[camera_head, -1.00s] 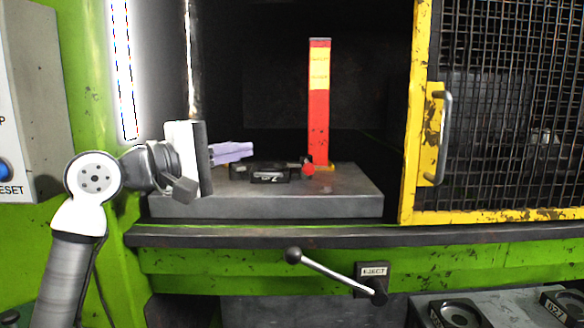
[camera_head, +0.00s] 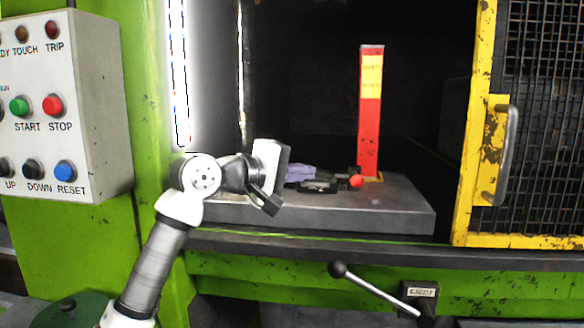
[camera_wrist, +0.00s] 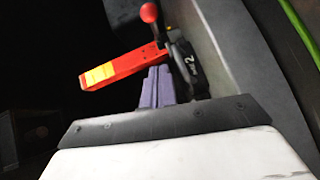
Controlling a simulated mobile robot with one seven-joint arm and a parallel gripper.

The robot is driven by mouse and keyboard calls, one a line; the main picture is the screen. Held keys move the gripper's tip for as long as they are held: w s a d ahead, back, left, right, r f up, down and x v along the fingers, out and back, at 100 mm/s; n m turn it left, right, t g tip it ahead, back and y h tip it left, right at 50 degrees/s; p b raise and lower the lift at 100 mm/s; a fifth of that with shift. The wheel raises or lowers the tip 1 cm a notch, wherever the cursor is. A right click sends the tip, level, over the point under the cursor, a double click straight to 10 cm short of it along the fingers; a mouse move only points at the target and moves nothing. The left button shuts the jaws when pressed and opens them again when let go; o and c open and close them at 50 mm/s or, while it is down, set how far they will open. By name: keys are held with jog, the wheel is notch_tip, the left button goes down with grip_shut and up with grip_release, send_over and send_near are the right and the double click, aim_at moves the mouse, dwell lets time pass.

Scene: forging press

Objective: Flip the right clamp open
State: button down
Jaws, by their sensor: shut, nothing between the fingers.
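The right clamp has a red ball knob (camera_head: 355,181) on a short lever at the right end of the black die block (camera_head: 318,187), on the grey press bed (camera_head: 385,212). In the wrist view the red knob (camera_wrist: 150,12) stands out on a thin lever beyond my fingers, with the black die block (camera_wrist: 190,66) to their right. My gripper (camera_head: 308,171) has lavender fingers, shut and empty, just above and behind the die block's left part. The fingers also show in the wrist view (camera_wrist: 157,84). Contact with the block cannot be told.
A red post (camera_head: 370,115) with a yellow label stands upright behind the knob. A yellow mesh guard (camera_head: 480,150) is at right. A control box (camera_head: 65,110) is at left. An eject lever (camera_head: 372,288) sticks out below the bed.

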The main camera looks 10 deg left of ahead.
aim_at(353, 173)
jog(key=p+x, duration=0.1)
jog(key=x, duration=0.3)
jog(key=shift+r, duration=0.2)
jog(key=d, duration=0.1)
jog(key=d+p, duration=0.1)
jog(key=d, duration=0.1)
jog(key=shift+w+d+f, duration=0.2)
jog(key=shift+w+f, duration=0.05)
jog(key=shift+f, duration=0.15)
jog(key=shift+d+f, duration=0.2)
jog(key=shift+d, duration=0.3)
jog(key=shift+d+f, duration=0.1)
